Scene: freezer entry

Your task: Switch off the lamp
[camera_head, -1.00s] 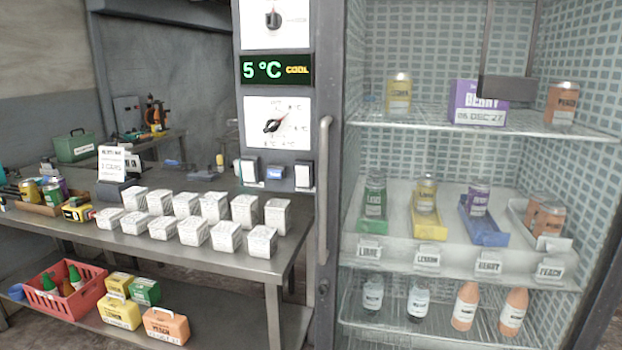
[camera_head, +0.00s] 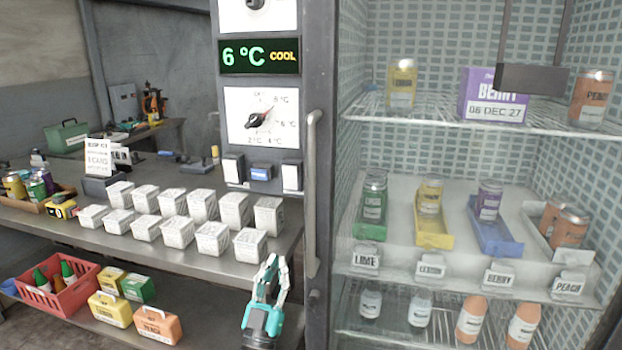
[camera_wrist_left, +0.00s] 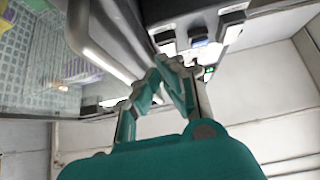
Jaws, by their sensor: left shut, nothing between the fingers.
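A control panel (camera_head: 236,195) stands at the left side of the fridge. Low on it sit a left white switch (camera_head: 233,169), a blue switch (camera_head: 261,172) and a right white switch (camera_head: 291,176). I cannot read which one is for the lamp. The fridge inside looks bright. My left gripper (camera_head: 274,262), teal and grey, is below the switches, in front of the table edge, touching nothing that I can see. In the left wrist view its fingers (camera_wrist_left: 166,64) are shut and empty, with the switches beyond the tips. My right gripper is out of view.
A vertical door handle (camera_head: 312,195) stands right of the panel, near the left gripper. A metal table (camera_head: 60,226) with several white boxes is at left, with a red crate (camera_head: 88,270) on its lower shelf. The fridge shelves (camera_head: 480,125) hold cans and bottles.

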